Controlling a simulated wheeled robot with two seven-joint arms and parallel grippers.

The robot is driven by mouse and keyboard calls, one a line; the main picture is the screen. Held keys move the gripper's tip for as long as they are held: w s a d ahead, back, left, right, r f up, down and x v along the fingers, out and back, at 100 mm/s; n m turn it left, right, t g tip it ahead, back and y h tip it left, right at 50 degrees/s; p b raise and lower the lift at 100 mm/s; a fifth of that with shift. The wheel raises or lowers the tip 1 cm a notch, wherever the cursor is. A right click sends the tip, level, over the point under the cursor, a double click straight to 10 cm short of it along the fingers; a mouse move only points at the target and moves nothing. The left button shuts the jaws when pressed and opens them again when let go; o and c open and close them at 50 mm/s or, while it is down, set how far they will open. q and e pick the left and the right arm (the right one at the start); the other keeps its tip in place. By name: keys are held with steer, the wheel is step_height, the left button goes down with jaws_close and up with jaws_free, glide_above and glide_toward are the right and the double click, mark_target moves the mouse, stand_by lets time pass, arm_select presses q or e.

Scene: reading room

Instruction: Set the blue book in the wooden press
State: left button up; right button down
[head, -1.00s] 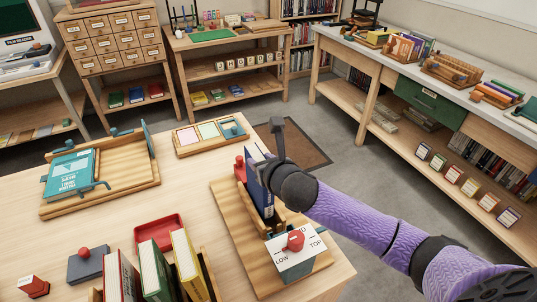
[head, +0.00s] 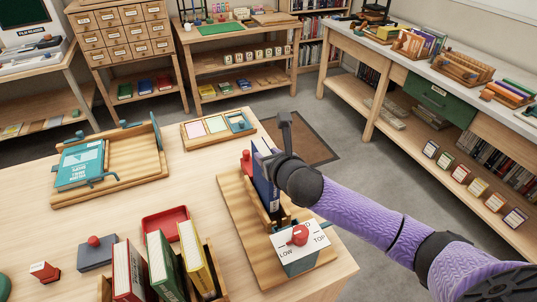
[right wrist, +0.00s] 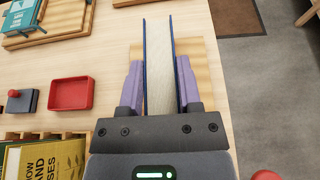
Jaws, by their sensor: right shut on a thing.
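The blue book (head: 264,188) stands upright, spine along the wooden press (head: 238,228) at the table's right edge. My right gripper (head: 267,155) is shut on its upper end. In the right wrist view, the gripper's purple fingers (right wrist: 160,72) clasp both blue covers, with the cream pages (right wrist: 159,100) between them. Whether the book rests on the base is hidden. My left gripper is out of view.
A second wooden frame (head: 150,160) holds a teal book (head: 80,165) at the left. A red tray (head: 165,222), a dark block with a red knob (head: 96,253) and a rack of upright books (head: 160,268) stand left of the press. Bare tabletop lies between.

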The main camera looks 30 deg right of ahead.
steer(key=shift+r, duration=0.1)
steer(key=shift+p, duration=0.4)
step_height(320, 180, down, 2)
steer(key=shift+f, duration=0.2)
steer(key=shift+p, duration=0.5)
stand_by(0.4)
